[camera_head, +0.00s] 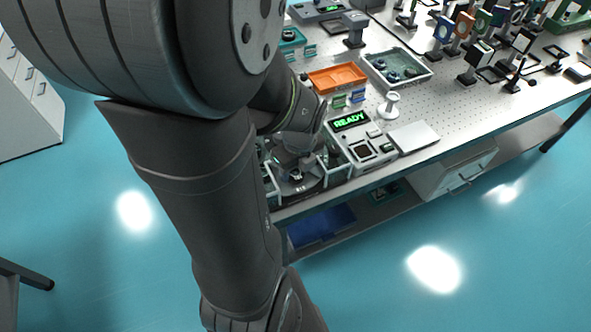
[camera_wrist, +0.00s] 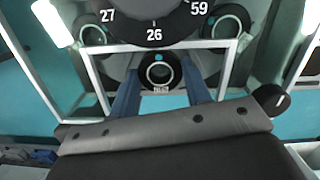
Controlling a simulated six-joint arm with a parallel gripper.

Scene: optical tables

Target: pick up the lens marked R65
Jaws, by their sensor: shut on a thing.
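A small round lens (camera_wrist: 160,71) in a black ring shows in the middle of the wrist view, with a teal dot on its upper rim. A tiny light label sits below its opening; I cannot read it. My gripper (camera_wrist: 159,84) is shut on this lens, with one blue finger on each side. The lens is at the dark round carousel (camera_wrist: 126,30), below the number 26. I cannot tell whether it is clear of its seat. In the head view the carousel (camera_head: 297,184) is partly hidden by my arm.
Two other ring-shaped lenses (camera_wrist: 228,25) and (camera_wrist: 93,35) sit near the numbers 59 and 27. White frame bars stand close on both sides of the gripper. A device reading READY (camera_head: 358,139), an orange tray (camera_head: 337,77) and a grey-green tray (camera_head: 397,68) are near the carousel.

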